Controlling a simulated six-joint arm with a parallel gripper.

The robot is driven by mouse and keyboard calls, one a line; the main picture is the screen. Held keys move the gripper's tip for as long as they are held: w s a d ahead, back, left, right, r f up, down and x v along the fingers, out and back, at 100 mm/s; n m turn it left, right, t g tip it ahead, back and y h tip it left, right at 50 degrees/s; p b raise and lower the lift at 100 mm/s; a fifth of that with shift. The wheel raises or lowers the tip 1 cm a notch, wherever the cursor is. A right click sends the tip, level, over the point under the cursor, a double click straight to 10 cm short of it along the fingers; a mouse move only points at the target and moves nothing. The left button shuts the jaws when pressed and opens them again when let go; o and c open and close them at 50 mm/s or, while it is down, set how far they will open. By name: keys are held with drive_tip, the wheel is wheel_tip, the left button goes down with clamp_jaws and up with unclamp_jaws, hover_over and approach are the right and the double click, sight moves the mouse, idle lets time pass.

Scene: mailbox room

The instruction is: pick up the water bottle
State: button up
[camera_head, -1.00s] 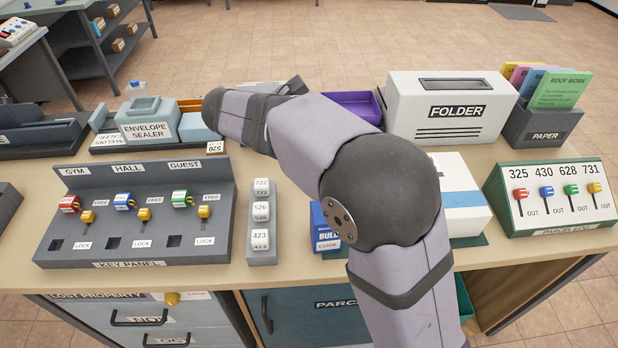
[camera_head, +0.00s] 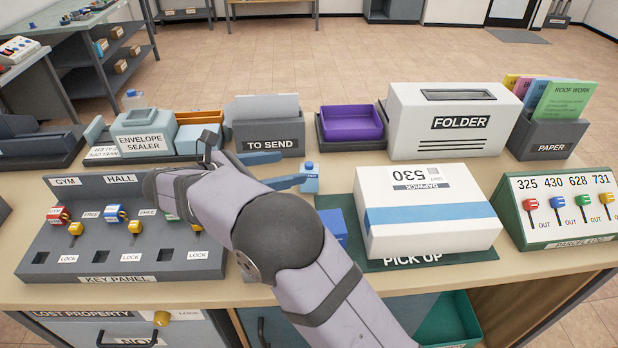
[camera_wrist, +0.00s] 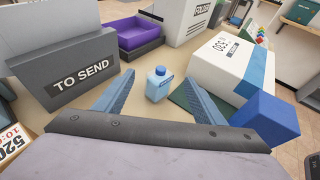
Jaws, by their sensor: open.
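The water bottle (camera_head: 309,178) is small and light blue with a darker blue cap. It stands upright on the table in front of the TO SEND box. In the wrist view the bottle (camera_wrist: 158,84) stands between and slightly beyond the two blue fingers of my gripper (camera_wrist: 155,92). The fingers are spread wide, with clear space on both sides of the bottle. In the head view my gripper (camera_head: 285,170) points right toward the bottle, its lower finger close to it. Whether that finger touches the bottle cannot be told there.
The TO SEND box (camera_head: 268,142) stands behind the gripper. A purple tray (camera_head: 351,122) is behind the bottle. A white parcel (camera_head: 428,221) lies on the green PICK UP mat (camera_head: 474,255) to the right. A blue box (camera_wrist: 265,117) sits close by the right finger.

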sight(306, 164)
drive_tip(key=shift+p+x, duration=0.3)
drive_tip(key=shift+x, duration=3.8)
drive_tip(key=shift+c, duration=0.4)
drive_tip(key=c, duration=0.9)
